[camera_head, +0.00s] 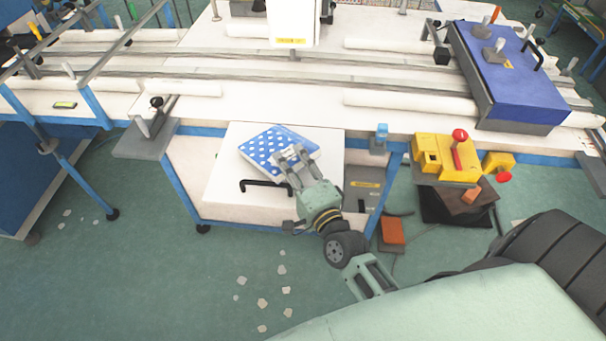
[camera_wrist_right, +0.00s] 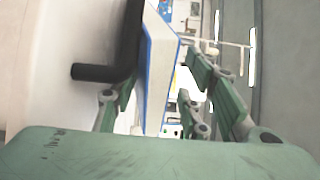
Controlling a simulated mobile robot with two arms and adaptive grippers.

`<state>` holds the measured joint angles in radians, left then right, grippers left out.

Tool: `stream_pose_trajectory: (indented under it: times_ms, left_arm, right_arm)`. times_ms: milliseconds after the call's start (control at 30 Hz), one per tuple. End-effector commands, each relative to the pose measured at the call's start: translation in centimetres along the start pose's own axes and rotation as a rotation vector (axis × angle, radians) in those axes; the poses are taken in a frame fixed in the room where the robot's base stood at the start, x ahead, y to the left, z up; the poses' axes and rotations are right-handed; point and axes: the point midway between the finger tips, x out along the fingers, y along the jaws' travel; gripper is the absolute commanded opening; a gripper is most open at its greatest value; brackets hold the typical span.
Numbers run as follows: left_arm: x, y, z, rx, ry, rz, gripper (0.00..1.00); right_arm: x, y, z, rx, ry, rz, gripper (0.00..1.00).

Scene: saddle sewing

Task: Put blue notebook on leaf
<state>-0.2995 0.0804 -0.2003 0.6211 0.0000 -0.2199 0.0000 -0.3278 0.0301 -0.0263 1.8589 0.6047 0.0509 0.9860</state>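The blue notebook (camera_head: 262,147), with white dots on its cover, shows over the upper part of the white leaf (camera_head: 225,195). It looks flat against the leaf, but I cannot tell whether it touches everywhere. My right gripper (camera_head: 291,163) is at its lower right side and overlaps that corner. In the right wrist view, the notebook's page edge and blue cover (camera_wrist_right: 157,75) stand between the spread fingers of the gripper (camera_wrist_right: 170,95), with a gap to the right finger. The gripper looks open. My left gripper is not in view.
A black handle (camera_head: 266,184) sticks out of the leaf just below the notebook; it is close in the right wrist view (camera_wrist_right: 100,72). A yellow machine (camera_head: 440,157) with red knobs stands to the right. A blue box (camera_head: 510,75) lies on the white worktable (camera_head: 320,117) behind.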

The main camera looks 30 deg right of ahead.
Motion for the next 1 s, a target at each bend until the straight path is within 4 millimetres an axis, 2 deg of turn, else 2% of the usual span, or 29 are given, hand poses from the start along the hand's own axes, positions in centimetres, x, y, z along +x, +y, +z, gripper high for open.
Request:
stream_pose_trajectory:
  times_ms: [400,533,733,1000]
  left_arm:
    - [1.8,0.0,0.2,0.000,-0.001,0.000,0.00]
    - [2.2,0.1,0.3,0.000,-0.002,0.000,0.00]
    - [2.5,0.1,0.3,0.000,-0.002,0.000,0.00]
    - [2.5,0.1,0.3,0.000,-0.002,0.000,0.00]
  right_arm:
    - [-7.9,0.3,0.0,-0.001,-0.001,0.001,0.40]
    - [-9.9,0.2,0.0,0.000,-0.001,0.000,0.40]
    - [-11.6,0.1,0.0,0.001,0.000,-0.001,0.40]
    - [-11.9,0.0,0.0,0.001,0.000,-0.002,0.40]
